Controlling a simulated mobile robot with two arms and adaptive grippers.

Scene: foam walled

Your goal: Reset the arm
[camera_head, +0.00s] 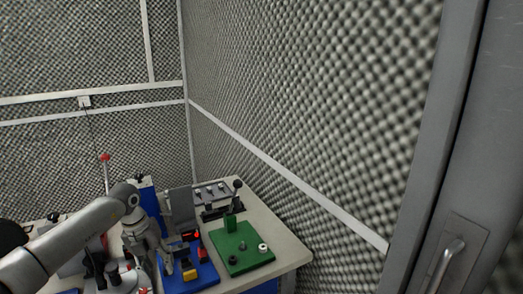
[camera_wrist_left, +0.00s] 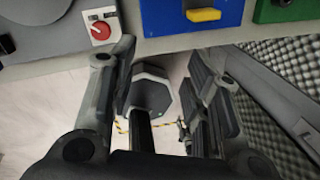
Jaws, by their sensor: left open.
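My left arm comes in from the lower left in the head view. Its gripper (camera_head: 168,262) hangs at the front of the table, near the blue board. In the left wrist view the left gripper (camera_wrist_left: 165,90) is open, its two dark fingers apart with nothing held between them. Behind the fingers, below the table edge, a dark grey hexagonal part with a post shows. My right gripper is not in view.
The table (camera_head: 290,249) bears a blue board (camera_head: 203,275) with a yellow block (camera_head: 190,275), and a green board (camera_head: 243,262) with knobs. A red knob (camera_wrist_left: 100,30) sits near the table edge. Foam walls enclose the table; a door handle (camera_head: 447,262) is at right.

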